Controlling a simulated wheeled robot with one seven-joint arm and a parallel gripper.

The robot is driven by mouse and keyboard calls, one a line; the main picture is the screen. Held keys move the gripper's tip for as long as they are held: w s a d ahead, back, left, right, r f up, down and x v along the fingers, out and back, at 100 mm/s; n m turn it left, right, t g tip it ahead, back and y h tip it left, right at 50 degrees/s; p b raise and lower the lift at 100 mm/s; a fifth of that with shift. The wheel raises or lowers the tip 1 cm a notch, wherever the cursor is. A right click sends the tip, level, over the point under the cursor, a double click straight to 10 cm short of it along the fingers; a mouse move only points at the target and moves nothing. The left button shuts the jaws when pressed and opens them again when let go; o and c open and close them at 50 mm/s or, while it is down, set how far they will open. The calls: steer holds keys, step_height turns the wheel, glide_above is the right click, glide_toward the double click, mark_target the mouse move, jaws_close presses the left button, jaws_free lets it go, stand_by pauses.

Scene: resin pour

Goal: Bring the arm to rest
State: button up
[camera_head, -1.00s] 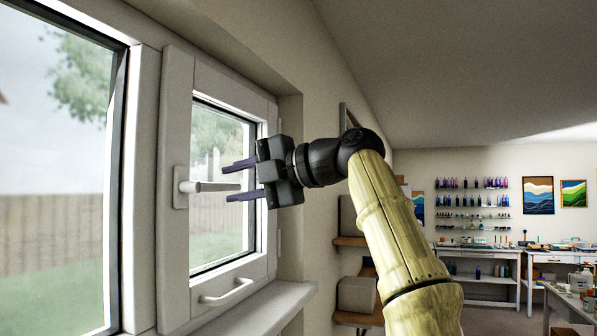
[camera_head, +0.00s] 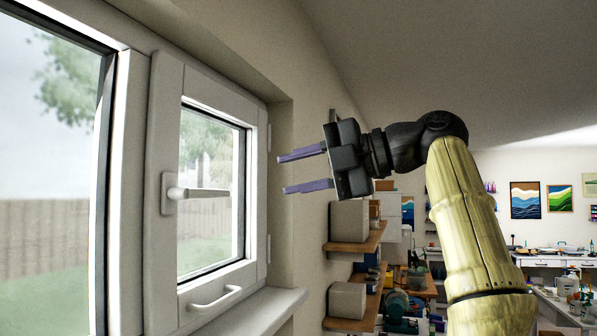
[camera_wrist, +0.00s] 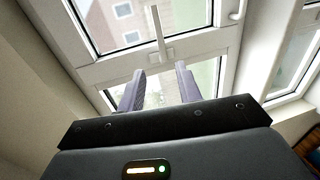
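My gripper (camera_head: 304,170) is open and empty, its two purple fingers apart and pointing left toward the window in the head view. It stands clear of the window (camera_head: 166,100), to the right of the handle (camera_head: 195,192). The handle is a white lever that lies level, pointing right. The sash looks shut in its frame. In the wrist view my gripper's fingers (camera_wrist: 160,90) are spread with nothing between them, and the window and a white lever (camera_wrist: 158,30) show beyond them.
A white pull bar (camera_head: 216,298) sits low on the sash, above the sill (camera_head: 262,308). Wooden shelves with boxes (camera_head: 349,221) stand on the wall below and behind my gripper. Work tables (camera_head: 548,262) and pictures (camera_head: 525,200) are farther back at right.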

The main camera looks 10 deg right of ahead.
steer(key=w+a+f+m+h+b, duration=0.1)
steer(key=w+a+f+m+h, duration=0.3)
steer(key=f, duration=0.5)
steer(key=w+a+f+m+h+b, duration=0.1)
steer(key=w+f+m+h, duration=0.2)
steer(key=w+f+m, duration=0.5)
steer(key=s+d+f+m+g+h+b, duration=0.1)
steer(key=s+d+f+m+h, duration=0.15)
steer(key=f, duration=0.95)
steer(key=s+d+f+m+g+h+b, duration=0.1)
steer(key=s+f+m+h, duration=0.15)
steer(key=f, duration=0.95)
steer(key=s+d+f+m+g, duration=0.1)
steer(key=s+d+f+m, duration=0.2)
steer(key=s+f+m, duration=0.3)
steer(key=s+d+f+m+g+h+p, duration=0.1)
steer(key=s+d+f+m+g, duration=0.1)
steer(key=s+f+m, duration=0.5)
steer(key=s+f, duration=0.6)
steer(key=f, duration=0.6)
steer(key=shift+d+g+h, duration=0.3)
steer(key=shift+d, duration=0.1)
steer(key=shift+s, duration=0.1)
steer(key=shift+c, duration=0.4)
